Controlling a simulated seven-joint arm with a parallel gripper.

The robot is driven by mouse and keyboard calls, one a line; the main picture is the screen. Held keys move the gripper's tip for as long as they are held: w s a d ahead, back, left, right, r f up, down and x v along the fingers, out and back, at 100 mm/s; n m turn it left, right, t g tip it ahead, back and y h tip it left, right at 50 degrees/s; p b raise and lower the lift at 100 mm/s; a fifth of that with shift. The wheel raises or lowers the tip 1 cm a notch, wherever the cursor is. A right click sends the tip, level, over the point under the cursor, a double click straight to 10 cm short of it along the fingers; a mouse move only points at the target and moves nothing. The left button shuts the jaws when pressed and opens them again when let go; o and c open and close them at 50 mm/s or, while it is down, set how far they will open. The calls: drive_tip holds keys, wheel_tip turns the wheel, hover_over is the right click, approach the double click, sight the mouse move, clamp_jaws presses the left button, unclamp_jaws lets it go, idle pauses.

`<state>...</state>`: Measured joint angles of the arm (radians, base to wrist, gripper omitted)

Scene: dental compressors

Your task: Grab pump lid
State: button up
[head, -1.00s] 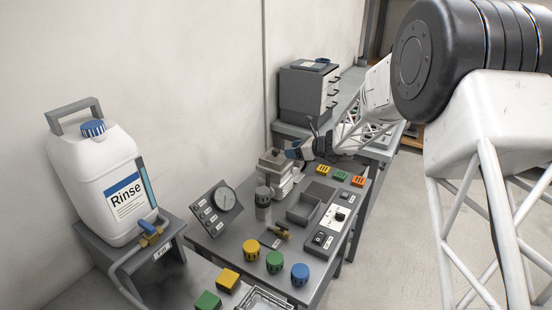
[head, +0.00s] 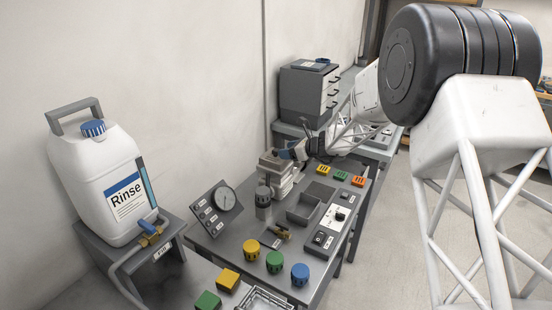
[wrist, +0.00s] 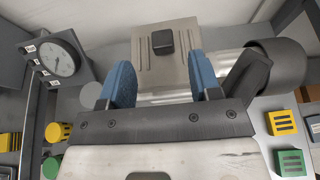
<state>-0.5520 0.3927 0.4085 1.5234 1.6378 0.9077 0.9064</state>
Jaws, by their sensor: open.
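The pump lid (wrist: 146,60) is a light grey ribbed square plate with a dark block-like knob (wrist: 162,41) on top. In the head view the lid (head: 268,160) sits on top of the grey pump (head: 279,180). My gripper (wrist: 160,70) is open and empty, its two blue fingers apart over the lid's near part. In the wrist view the knob lies beyond the fingertips, roughly centred on the gap between them. In the head view my gripper (head: 286,153) is right beside the lid and partly hides it.
A dark cylinder (wrist: 276,62) is right of the lid. A gauge panel (head: 220,207) and a grey canister (head: 263,203) stand left of and before the pump.

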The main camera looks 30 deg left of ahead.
sight(276, 150)
drive_tip(key=shift+x, duration=2.55)
drive_tip(key=shift+w+r, duration=0.1)
drive_tip(key=shift+w, duration=0.05)
drive_tip(key=shift+c, duration=0.3)
clamp_jaws()
drive_tip(key=shift+r, duration=0.15)
